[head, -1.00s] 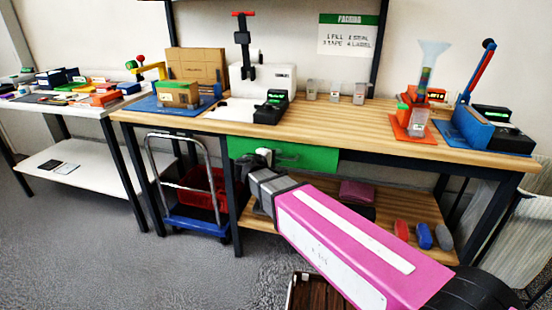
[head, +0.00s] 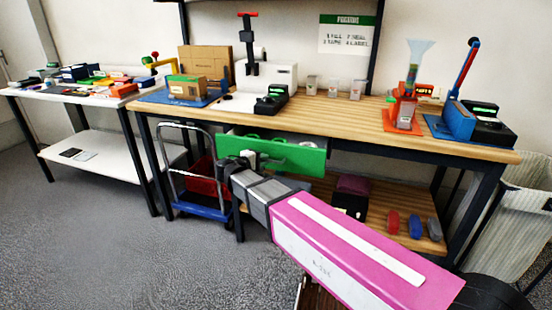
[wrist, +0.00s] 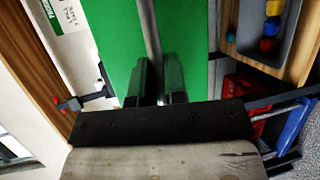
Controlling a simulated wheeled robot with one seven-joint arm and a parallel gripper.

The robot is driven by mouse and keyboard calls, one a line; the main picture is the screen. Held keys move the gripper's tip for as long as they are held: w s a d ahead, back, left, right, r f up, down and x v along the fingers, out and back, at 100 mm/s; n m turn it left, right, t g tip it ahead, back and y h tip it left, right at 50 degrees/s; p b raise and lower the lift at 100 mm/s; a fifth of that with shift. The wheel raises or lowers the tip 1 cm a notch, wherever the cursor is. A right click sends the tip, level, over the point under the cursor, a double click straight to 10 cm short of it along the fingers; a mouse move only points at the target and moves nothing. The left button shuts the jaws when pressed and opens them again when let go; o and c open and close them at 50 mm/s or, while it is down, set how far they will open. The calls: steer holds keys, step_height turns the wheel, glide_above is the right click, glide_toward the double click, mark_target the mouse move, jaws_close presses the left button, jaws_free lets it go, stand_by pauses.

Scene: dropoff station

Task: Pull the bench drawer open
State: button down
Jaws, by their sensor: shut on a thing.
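The bench drawer (head: 300,158) has a green front and stands out from under the wooden bench top, with a dark gap behind its upper edge. Its grey bar handle (wrist: 150,32) runs along the green front in the wrist view. My gripper (head: 248,160) is at the left part of the drawer front. In the wrist view my gripper (wrist: 156,76) has its two dark fingers on either side of the bar, shut on it. The drawer's inside is mostly hidden behind the front in the head view.
The bench top (head: 340,120) carries a press, a black device and small cups. Below are a blue trolley (head: 200,208) with a red crate (head: 200,172) and a lower shelf (head: 375,222) with several small items. Grey floor is free at the front left.

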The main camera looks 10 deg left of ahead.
steer(key=s+a, duration=0.1)
steer(key=s, duration=1.5)
steer(key=shift+a, duration=0.1)
steer(key=c, duration=1.2)
jaws_free()
steer(key=v, duration=1)
steer(key=shift+s+a, duration=0.2)
steer(key=shift+s, duration=0.15)
steer(key=shift+d, duration=0.1)
